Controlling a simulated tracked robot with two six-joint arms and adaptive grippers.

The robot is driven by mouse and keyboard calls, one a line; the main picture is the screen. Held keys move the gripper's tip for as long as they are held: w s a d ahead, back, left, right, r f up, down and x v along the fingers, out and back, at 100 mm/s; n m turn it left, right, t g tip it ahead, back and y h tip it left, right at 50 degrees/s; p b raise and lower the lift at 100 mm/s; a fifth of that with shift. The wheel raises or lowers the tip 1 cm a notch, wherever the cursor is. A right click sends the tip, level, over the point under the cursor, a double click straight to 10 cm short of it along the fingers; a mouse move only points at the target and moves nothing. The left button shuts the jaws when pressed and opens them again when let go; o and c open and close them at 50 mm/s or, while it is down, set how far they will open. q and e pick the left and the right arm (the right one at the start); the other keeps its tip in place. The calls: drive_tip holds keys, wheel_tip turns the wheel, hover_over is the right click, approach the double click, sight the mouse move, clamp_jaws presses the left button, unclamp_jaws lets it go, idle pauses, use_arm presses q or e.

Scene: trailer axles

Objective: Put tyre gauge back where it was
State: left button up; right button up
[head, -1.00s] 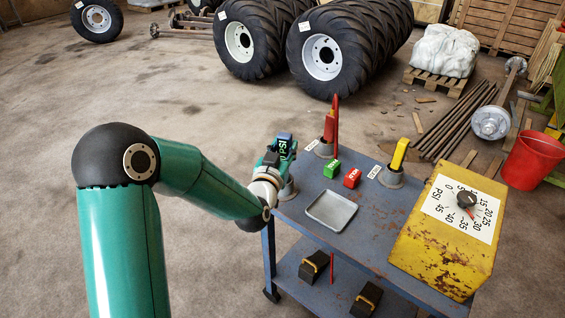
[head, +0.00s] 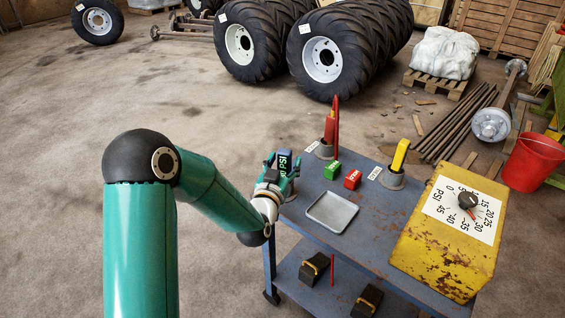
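The tyre gauge, a blue block marked PSI (head: 284,160), is at the left end of the blue cart. My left gripper (head: 273,172) is at its left side and appears shut on it; the fingers partly overlap the gauge's lower part. I cannot tell whether the gauge's lower end is inside this cup. My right gripper is not in view.
On the cart (head: 315,255) are a red tool (head: 330,125) and a yellow tool (head: 400,153) in cups, green (head: 331,171) and red (head: 352,179) blocks, an empty grey tray (head: 332,212) and a large yellow PSI dial box (head: 440,250). Floor left of the cart is clear.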

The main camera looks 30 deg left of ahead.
use_arm(q)
drive_tip(key=shift+s, duration=0.1)
drive_tip(key=b+v, duration=0.1)
drive_tip(key=v, duration=0.4)
drive_tip(key=shift+s, duration=0.1)
drive_tip(key=b, duration=1.5)
approach(283, 165)
drive_tip(key=shift+s+d+r+b, duration=0.1)
drive_tip(key=shift+s+r+b, duration=0.05)
drive_tip(key=shift+s+b, duration=0.35)
